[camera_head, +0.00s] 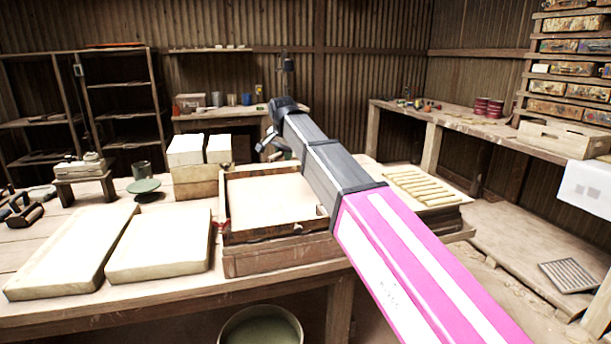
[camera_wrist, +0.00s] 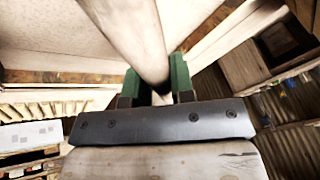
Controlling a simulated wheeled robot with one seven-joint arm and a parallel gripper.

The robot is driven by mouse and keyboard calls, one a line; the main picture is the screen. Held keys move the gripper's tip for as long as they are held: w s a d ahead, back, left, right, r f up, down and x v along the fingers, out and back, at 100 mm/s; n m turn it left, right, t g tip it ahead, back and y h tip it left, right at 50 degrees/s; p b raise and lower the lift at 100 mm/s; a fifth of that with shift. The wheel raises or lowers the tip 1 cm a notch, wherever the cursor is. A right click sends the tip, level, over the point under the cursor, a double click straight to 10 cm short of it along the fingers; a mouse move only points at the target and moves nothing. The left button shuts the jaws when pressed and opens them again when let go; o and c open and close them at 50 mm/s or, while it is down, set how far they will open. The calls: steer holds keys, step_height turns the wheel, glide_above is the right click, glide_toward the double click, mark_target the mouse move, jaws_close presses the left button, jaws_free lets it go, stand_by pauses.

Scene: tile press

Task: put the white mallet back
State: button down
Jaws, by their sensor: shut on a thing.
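In the wrist view, my gripper (camera_wrist: 157,88) has its two green fingers closed around a pale, rounded bar. I take this bar to be the white mallet (camera_wrist: 132,35); it runs up out of the picture, so its full shape is hidden. In the head view, my gripper (camera_head: 268,148) is small and partly hidden at the far end of my arm, above the back of the wooden tray frame (camera_head: 275,262). The mallet cannot be made out clearly there.
Two large pale slabs (camera_head: 158,247) lie on the table's left. Stacked pale blocks (camera_head: 186,151) stand left of the tray. A green dish (camera_head: 143,187), a small stool (camera_head: 85,171) and a dark mallet-like tool (camera_head: 26,211) are farther left. A rack of yellowish strips (camera_head: 420,187) stands right.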

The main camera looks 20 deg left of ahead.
steer(key=w+d+f, duration=0.4)
steer(key=w+d, duration=0.1)
steer(key=w+d+f, duration=0.2)
steer(key=w+d, duration=0.1)
steer(key=shift+f, duration=0.4)
steer(key=shift+d+f, duration=0.15)
steer(key=shift+f, duration=1.9)
steer(key=c, duration=1)
jaws_free()
steer(key=shift+f, duration=0.1)
steer(key=v, duration=1.2)
